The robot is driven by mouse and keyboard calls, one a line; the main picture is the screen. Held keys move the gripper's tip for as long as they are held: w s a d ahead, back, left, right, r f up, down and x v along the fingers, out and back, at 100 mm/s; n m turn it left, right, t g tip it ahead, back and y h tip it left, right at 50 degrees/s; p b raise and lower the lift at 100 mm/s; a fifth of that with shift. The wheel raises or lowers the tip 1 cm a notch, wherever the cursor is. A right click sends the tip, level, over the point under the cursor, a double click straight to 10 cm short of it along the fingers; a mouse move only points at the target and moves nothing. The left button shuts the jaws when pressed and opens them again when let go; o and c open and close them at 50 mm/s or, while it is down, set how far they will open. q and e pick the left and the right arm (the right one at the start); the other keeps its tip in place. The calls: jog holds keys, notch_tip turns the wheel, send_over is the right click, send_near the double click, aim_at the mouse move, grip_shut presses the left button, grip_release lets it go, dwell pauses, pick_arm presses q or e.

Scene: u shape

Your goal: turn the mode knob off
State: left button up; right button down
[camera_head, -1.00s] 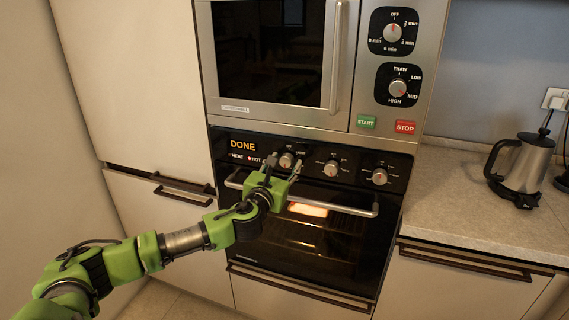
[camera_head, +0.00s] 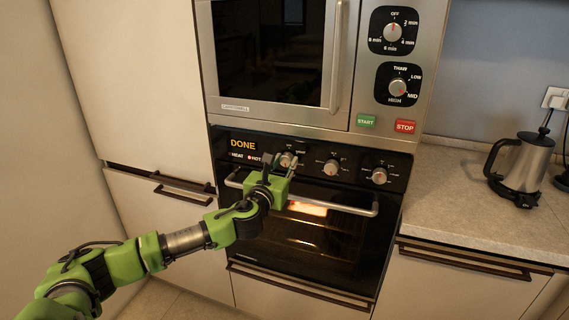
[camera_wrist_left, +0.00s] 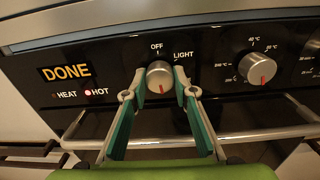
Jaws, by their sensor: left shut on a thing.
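The mode knob (camera_wrist_left: 160,76) is a round silver knob on the black oven panel, with OFF printed above it and LIGHT to its upper right. Its red mark is on the lower side, pointing down, away from OFF. In the head view the knob (camera_head: 288,160) is at the left of the knob row. My left gripper (camera_wrist_left: 159,88) is shut on it, one finger on each side; in the head view the gripper (camera_head: 279,164) reaches up to the panel above the oven handle. My right gripper is out of view.
The oven handle (camera_head: 335,207) runs just below the panel. A temperature knob (camera_wrist_left: 257,68) is to the right, with another knob (camera_head: 379,176) beyond it. The display (camera_wrist_left: 66,72) reads DONE and the HOT light (camera_wrist_left: 88,93) is red. A kettle (camera_head: 526,164) stands on the right counter.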

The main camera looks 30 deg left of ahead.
pick_arm(q)
jog(key=n, duration=0.4)
jog(key=shift+p, duration=0.3)
jog(key=n, duration=0.4)
jog(key=shift+n, duration=0.4)
jog(key=n+p, duration=0.1)
jog(key=n, duration=0.3)
jog(key=shift+r+n, duration=0.1)
jog(key=shift+n, duration=0.2)
jog(key=n, duration=0.4)
jog(key=shift+p, duration=0.35)
jog(key=n, duration=0.4)
jog(key=shift+h+p, duration=0.3)
jog(key=shift+p, duration=0.1)
jog(key=n+p, duration=0.1)
jog(key=n, duration=0.3)
jog(key=n+p, duration=0.2)
jog(key=n, duration=0.3)
jog(key=shift+n, duration=0.3)
jog(key=shift+n+p, duration=0.65)
jog(key=shift+n, duration=0.85)
